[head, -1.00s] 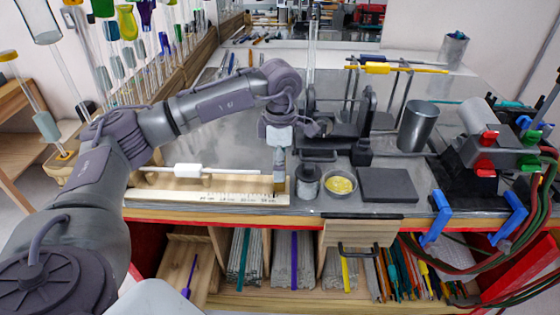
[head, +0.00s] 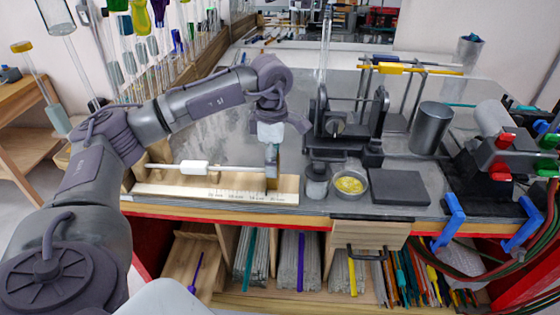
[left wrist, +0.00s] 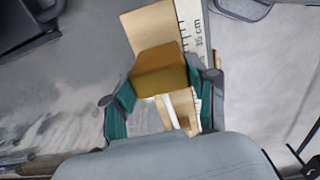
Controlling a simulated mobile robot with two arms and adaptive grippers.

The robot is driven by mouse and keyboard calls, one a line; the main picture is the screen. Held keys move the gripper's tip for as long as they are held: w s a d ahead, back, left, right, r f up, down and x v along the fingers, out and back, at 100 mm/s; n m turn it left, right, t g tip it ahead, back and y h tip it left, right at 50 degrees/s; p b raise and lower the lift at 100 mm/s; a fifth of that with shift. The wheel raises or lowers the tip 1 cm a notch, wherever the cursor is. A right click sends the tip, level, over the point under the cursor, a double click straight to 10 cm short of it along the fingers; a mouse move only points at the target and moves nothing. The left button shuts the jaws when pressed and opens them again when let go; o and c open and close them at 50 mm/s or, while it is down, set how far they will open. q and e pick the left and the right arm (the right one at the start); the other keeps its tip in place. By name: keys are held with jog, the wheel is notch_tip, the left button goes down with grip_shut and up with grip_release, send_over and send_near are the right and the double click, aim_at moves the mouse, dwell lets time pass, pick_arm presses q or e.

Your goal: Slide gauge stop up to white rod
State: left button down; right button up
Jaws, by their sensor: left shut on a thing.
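The gauge is a pale wooden board (head: 150,190) with a printed scale at the table's front edge, and it also shows in the left wrist view (left wrist: 148,28). The white rod (head: 240,169), with a thicker white sleeve (head: 195,168), lies lengthwise along it. The gauge stop is a brass-coloured block (left wrist: 160,72) near the gauge's right end. My left gripper (head: 271,165) is shut on the stop from above. The rod's right end reaches close to the stop; I cannot tell whether they touch. In the left wrist view, part of the white rod (left wrist: 172,112) shows between the fingers. My right gripper is not in view.
Right of the gauge stand a small jar (head: 317,182), a dish with yellow contents (head: 349,184) and a dark flat block (head: 394,188). A dark fixture (head: 343,130) stands behind them. The metal tabletop behind the gauge is mostly clear.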

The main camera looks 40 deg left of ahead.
pick_arm(q)
jog(key=shift+c, duration=1.6)
grip_release()
jog(key=shift+r, duration=0.3)
notch_tip(320, 180, up, 11)
jog(key=shift+r, duration=0.2)
jog(key=shift+f, duration=0.1)
